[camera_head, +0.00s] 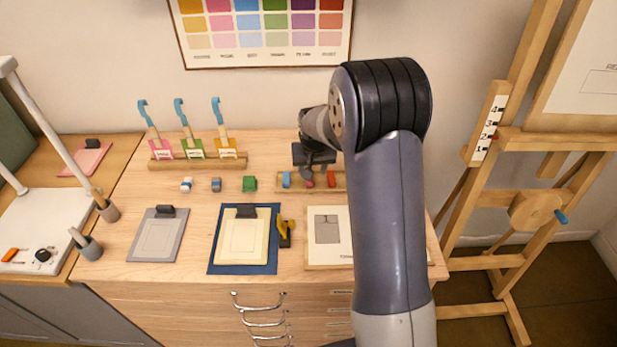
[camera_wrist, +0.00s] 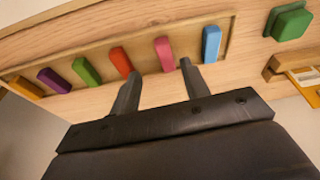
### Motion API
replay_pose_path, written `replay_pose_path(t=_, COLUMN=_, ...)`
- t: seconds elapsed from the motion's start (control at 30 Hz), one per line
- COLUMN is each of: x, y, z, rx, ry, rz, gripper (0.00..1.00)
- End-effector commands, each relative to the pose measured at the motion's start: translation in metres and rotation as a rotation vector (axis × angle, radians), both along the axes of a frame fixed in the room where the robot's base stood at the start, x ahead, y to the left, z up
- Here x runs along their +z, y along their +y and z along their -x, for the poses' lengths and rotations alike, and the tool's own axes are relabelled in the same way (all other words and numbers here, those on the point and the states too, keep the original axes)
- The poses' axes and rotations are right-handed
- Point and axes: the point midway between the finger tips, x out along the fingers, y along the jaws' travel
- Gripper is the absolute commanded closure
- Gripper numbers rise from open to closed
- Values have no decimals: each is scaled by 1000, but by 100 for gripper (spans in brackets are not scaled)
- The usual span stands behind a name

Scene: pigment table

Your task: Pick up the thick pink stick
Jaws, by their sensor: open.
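The pink stick (camera_wrist: 165,53) lies in a wooden tray (camera_wrist: 230,41) between a blue stick (camera_wrist: 211,44) and a red stick (camera_wrist: 121,62) in the wrist view. My gripper (camera_wrist: 160,68) is open and empty, its two fingertips spread on either side of the pink stick's near end. I cannot tell the height of the fingers above the tray. In the head view, my gripper (camera_head: 310,179) is over the tray and mostly hides the pink stick; the blue stick (camera_head: 286,179) and the red stick (camera_head: 331,178) show beside it.
Green (camera_wrist: 87,71), purple (camera_wrist: 54,80) and orange (camera_wrist: 26,88) sticks fill the tray's left part in the wrist view. A green block (camera_head: 249,184) lies left of the tray. A rack (camera_head: 200,163) with blue-hooked tools stands behind. Clipboards lie in front; an easel (camera_head: 515,140) stands right.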

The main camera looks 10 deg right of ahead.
Motion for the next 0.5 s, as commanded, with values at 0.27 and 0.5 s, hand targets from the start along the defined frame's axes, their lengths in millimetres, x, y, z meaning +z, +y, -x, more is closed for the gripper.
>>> replay_pose_path(t=0.27, x=-18, y=4, z=-12, rx=2, ry=2, rz=0, gripper=56)
replay_pose_path(t=0.5, x=-42, y=5, z=-22, rx=0, ry=2, rz=0, gripper=56)
